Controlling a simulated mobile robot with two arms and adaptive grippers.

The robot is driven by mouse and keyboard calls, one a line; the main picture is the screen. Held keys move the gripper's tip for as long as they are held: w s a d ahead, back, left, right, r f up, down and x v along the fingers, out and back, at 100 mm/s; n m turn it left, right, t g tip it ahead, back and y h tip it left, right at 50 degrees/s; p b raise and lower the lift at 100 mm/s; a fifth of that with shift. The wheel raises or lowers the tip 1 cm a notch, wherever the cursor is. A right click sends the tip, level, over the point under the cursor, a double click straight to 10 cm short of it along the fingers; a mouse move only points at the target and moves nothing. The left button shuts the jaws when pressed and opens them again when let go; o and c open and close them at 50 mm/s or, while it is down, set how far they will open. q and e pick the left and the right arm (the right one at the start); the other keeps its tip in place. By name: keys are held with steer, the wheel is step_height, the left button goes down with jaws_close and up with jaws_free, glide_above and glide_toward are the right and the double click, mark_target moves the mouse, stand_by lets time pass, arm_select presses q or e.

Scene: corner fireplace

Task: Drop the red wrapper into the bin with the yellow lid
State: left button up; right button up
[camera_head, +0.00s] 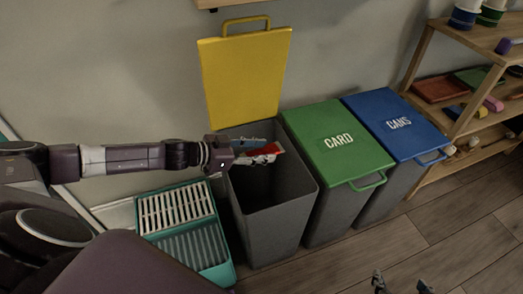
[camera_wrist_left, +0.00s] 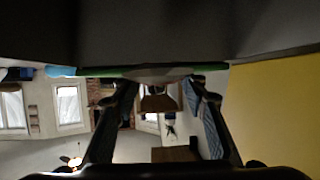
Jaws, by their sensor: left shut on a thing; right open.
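The red wrapper (camera_head: 267,150), red with white, is at my left gripper (camera_head: 242,160), over the open mouth of the grey bin (camera_head: 272,232) with the yellow lid (camera_head: 245,75). The lid stands up against the wall. My left gripper is shut on the wrapper, just inside the rim outline in the head view. In the left wrist view the fingers (camera_wrist_left: 158,100) show, but I cannot make out the wrapper clearly between them; the yellow lid (camera_wrist_left: 275,115) fills the right side. My right gripper (camera_head: 401,283) is open and empty over the floor at the bottom edge.
A bin with a green CARD lid (camera_head: 337,139) and one with a blue CANS lid (camera_head: 397,123) stand to the right, both closed. A teal crate with slats (camera_head: 215,270) is at the left. A wooden shelf (camera_head: 417,55) is at the far right. The front floor is clear.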

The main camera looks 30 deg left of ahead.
stand_by(0.3)
arm_select(q)
steer(key=o, duration=0.8)
steer(key=shift+v, duration=6)
